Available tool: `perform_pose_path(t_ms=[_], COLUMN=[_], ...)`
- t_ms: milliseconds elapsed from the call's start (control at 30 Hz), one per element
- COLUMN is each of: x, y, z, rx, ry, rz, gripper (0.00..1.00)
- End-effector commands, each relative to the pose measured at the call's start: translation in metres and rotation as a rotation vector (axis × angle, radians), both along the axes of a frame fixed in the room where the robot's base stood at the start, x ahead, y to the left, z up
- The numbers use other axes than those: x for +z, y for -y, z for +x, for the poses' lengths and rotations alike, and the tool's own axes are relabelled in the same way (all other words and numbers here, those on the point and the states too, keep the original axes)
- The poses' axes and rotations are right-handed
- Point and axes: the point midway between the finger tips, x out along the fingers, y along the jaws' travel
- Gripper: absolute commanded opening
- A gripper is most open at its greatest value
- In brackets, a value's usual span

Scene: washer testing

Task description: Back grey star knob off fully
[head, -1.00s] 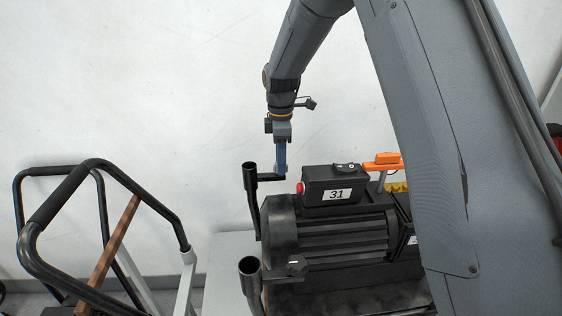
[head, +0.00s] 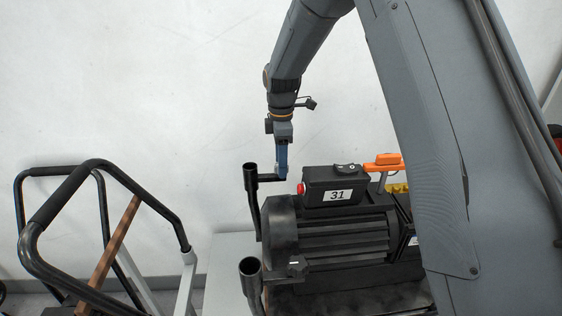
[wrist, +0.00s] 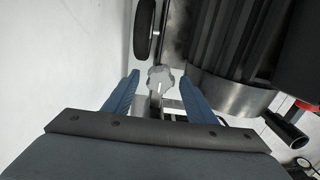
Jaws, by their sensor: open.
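The grey star knob (wrist: 161,79) shows in the wrist view, just ahead of and between the fingertips of my gripper (wrist: 160,82). The two blue fingers stand apart, one on each side of the knob, with visible gaps. I cannot tell whether the knob lies fully between the tips. In the head view my gripper (head: 281,172) points down behind the black handle tube at the motor's left end. The knob is hidden in the head view.
A black finned motor (head: 345,238) carries a control box (head: 335,187) labelled 31 with a red button. Upright black tubes (head: 250,174) stand beside my gripper. A black-handled trolley (head: 62,190) stands at left. A black wheel (wrist: 145,30) is close ahead in the wrist view.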

Motion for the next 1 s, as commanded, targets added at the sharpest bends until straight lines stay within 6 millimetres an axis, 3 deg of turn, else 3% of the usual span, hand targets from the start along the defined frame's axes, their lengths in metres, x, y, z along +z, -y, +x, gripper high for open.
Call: perform_pose_path(t_ms=[167, 400, 600, 1000], x=[0.013, 0.053, 0.074, 0.079], y=[0.0, -0.001, -0.001, -0.001], z=[0.001, 0.001, 0.001, 0.0], rx=[0.0, 0.001, 0.001, 0.001], ry=[0.004, 0.004, 0.002, 0.001], rz=[0.001, 0.001, 0.0, 0.0], gripper=[0.51, 0.51, 0.51, 0.51])
